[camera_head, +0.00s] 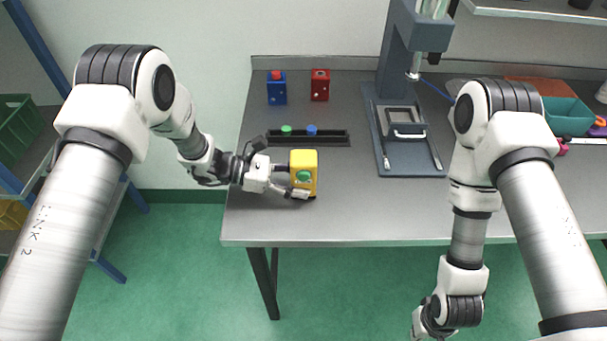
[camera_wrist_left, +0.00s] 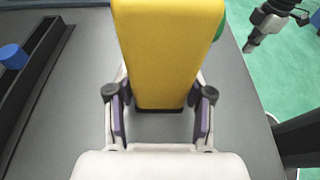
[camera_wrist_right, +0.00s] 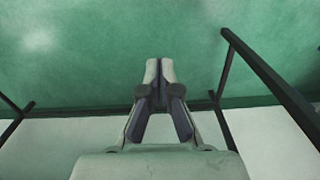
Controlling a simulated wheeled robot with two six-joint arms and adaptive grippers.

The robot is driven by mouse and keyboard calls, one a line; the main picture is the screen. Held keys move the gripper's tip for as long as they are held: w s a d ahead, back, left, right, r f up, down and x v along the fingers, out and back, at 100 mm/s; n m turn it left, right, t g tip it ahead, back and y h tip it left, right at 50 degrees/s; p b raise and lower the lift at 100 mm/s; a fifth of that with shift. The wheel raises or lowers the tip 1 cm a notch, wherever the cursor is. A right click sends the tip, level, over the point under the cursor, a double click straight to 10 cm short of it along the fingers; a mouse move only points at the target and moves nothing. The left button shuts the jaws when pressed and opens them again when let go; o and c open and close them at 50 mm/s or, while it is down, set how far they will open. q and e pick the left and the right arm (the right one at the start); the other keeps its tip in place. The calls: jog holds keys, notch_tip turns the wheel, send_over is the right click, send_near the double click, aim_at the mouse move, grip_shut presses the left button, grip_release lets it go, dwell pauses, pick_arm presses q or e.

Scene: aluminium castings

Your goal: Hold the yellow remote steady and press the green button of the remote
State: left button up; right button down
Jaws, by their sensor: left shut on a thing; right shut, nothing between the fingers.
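The yellow remote (camera_head: 311,160) stands upright near the left front part of the grey table, with its green button (camera_head: 303,176) on the side facing the head camera. My left gripper (camera_head: 294,181) is shut on the remote from the left, low down. In the left wrist view the remote (camera_wrist_left: 168,50) stands between the two fingers (camera_wrist_left: 160,112), and only a sliver of green shows at its right edge. My right gripper (camera_wrist_right: 158,64) is shut and empty over the green floor in front of the table, well apart from the remote.
A black rail (camera_head: 330,138) with a green and a blue button lies behind the remote. A blue box (camera_head: 277,92) and a red box (camera_head: 320,88) stand farther back. A grey press (camera_head: 412,158) stands right of the remote. The table's front edge is clear.

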jog(key=w+a+r+n+y, duration=0.3)
jog(key=w+r+n+y, duration=0.1)
jog(key=n, duration=0.6)
jog(key=w+a+r+n+t+y, duration=0.1)
jog(key=w+a+r+n+y, duration=0.3)
jog(key=r+n, duration=0.4)
jog(key=w+a+r+n+t+y, duration=0.1)
jog(key=w+a+r+n+y, duration=0.2)
jog(key=n, duration=1)
jog(key=shift+w+a+r+y, duration=0.1)
jog(key=shift+w+r+y, duration=0.7)
jog(key=shift+w, duration=0.25)
jog(key=shift+w+a+r+y, duration=0.1)
jog(key=shift+w+r+y, duration=0.5)
jog(key=shift+w+r, duration=0.35)
jog(key=r+y, duration=0.1)
jog(key=w+a+r+n+t+y, duration=0.1)
jog(key=w+a+r+n+y, duration=0.1)
jog(key=r, duration=0.1)
jog(key=shift+w+a+r+t, duration=0.1)
jog(key=shift+w+a+t, duration=0.15)
jog(key=shift+t, duration=0.05)
jog(key=shift+w+a+r+n+y, duration=0.1)
jog(key=shift+r+n+y, duration=0.2)
jog(key=shift+y, duration=0.1)
